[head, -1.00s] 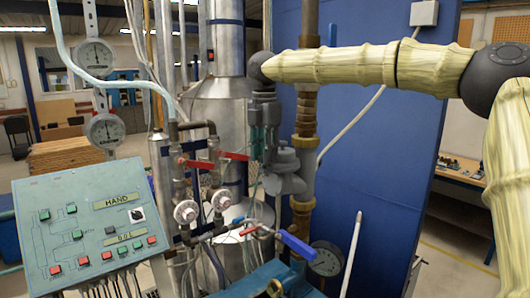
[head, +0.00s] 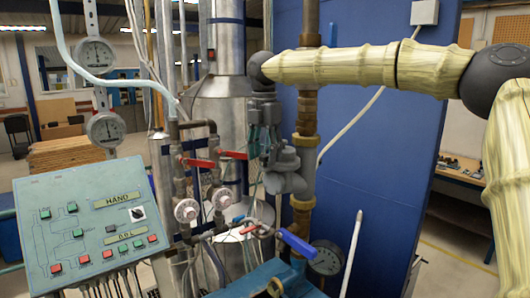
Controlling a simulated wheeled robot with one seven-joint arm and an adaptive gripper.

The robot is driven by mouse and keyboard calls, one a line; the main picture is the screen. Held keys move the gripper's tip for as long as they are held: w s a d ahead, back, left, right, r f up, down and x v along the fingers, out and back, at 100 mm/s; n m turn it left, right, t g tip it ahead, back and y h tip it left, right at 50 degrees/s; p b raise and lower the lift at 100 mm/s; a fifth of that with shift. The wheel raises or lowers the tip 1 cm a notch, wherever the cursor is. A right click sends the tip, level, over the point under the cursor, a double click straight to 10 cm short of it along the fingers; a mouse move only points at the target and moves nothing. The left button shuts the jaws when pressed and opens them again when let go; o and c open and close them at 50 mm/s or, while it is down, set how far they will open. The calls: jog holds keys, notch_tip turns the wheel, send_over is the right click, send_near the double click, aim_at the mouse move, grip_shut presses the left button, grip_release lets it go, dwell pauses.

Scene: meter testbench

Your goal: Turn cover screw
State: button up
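My arm reaches in from the right, and my gripper (head: 258,150) hangs down from its wrist in front of the steel column. The gripper is small and dark against grey pipework, so its finger opening is unclear. It is just left of a grey pipe fitting (head: 287,170); whether it touches it cannot be told. No cover screw can be made out for certain.
Red-handled valves (head: 232,154) and round white handwheels (head: 186,210) stand left of my gripper. A blue lever (head: 297,245) and a dial gauge (head: 326,258) are below. A green control panel (head: 88,226) is at lower left. A blue partition (head: 375,150) stands behind.

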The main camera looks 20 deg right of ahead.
aim_at(266, 155)
jog(key=shift+r, duration=0.2)
notch_tip(266, 155, up, 12)
dwell(0.6)
jog(key=shift+d+f, duration=0.15)
jog(key=shift+f, duration=0.05)
